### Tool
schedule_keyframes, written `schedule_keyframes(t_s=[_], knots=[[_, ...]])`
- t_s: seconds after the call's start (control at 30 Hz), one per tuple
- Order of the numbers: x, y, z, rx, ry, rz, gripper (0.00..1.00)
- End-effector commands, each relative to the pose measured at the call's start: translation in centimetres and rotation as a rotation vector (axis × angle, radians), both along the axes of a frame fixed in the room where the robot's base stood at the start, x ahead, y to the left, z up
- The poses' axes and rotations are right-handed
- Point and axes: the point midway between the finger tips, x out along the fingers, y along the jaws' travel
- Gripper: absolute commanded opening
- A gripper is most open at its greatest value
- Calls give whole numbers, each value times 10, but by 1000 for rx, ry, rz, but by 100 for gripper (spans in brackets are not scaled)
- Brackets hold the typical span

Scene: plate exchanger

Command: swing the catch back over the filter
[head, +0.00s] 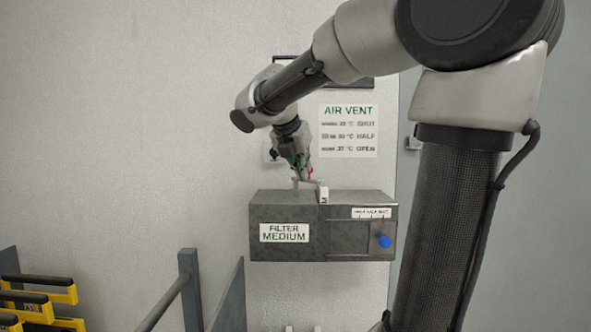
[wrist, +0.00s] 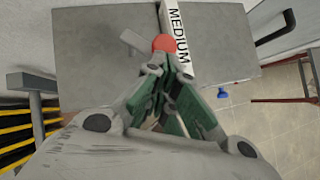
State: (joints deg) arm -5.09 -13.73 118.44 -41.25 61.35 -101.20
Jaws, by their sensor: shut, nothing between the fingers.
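The dark grey box (head: 290,215) on the wall carries a "FILTER MEDIUM" label. The white filter (head: 324,195) stands up out of its top, and its edge marked "MEDIUM" (wrist: 178,25) shows in the wrist view. A small grey bar (wrist: 133,41) lies left of the filter, with a round red knob (wrist: 164,43) close against the filter's left side; these look like the catch. My gripper (head: 303,177) is shut and empty just above the box top. In the wrist view my fingertips (wrist: 168,64) are just below the red knob; whether they touch it I cannot tell.
A blue knob (head: 385,241) sits on the box front at right, under a small scale. An "AIR VENT" sign (head: 348,130) hangs on the wall behind. Grey rails (head: 188,285) and a yellow-and-black rack (head: 40,290) stand at lower left.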

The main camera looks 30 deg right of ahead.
Motion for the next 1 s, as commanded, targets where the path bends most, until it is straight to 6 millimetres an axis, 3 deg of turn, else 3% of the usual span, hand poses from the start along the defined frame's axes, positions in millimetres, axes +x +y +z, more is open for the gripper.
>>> schedule_keyframes(t_s=[0.23, 1.0], knots=[[-5, -18, 0, 1, -4, 218, 0], [-1, -44, 0, 2, 1, 215, 0]])
